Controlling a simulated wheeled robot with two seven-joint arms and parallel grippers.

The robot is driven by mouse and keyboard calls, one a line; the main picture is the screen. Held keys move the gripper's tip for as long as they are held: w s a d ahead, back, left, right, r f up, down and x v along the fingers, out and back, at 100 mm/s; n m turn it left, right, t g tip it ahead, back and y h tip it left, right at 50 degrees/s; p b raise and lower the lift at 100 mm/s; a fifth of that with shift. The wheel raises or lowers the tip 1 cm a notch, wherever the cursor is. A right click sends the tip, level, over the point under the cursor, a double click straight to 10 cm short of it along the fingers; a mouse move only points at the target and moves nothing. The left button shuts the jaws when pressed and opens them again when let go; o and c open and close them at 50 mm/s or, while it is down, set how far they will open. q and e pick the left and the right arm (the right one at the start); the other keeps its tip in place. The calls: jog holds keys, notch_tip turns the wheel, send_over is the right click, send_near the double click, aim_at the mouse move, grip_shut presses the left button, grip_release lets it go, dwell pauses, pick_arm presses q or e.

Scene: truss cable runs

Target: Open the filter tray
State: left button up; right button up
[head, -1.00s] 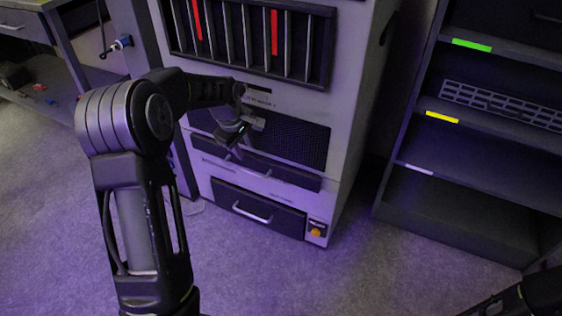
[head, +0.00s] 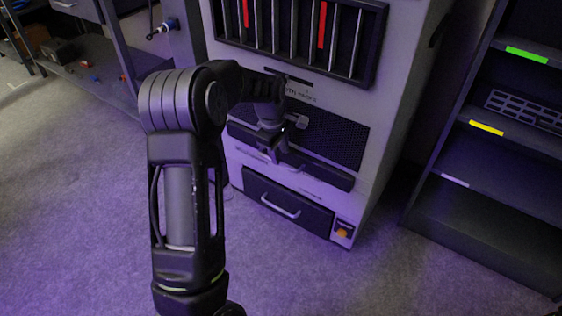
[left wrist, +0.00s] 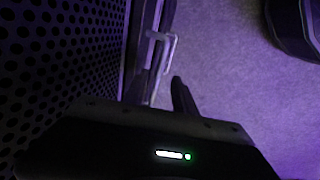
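The filter tray appears to be the dark drawer front (head: 316,216) low on the pale cabinet, though I cannot read its label. It looks flush with the cabinet. Its pale bar handle (head: 280,207) runs across the front. In the left wrist view the handle (left wrist: 166,52) shows beyond the fingers. My left gripper (head: 272,154) is in front of the dark ledge above the drawer, pointing down, apart from the handle. Its fingers look parted and empty. My right gripper is out of view.
A perforated panel (head: 335,138) and a protruding dark ledge (head: 325,175) lie above the drawer. An orange knob (head: 342,232) sits right of it. An open shelf unit (head: 470,225) stands at right, a workbench at upper left. The floor (head: 90,190) before the cabinet is clear.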

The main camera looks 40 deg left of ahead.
aim_at(282, 164)
pick_arm(q)
jog(key=f, duration=0.2)
jog(key=w+f+b, duration=0.1)
jog(key=f, duration=0.1)
jog(key=shift+f, duration=0.1)
jog(key=shift+s, duration=0.1)
jog(key=shift+c, duration=0.5)
grip_shut()
dwell(0.8)
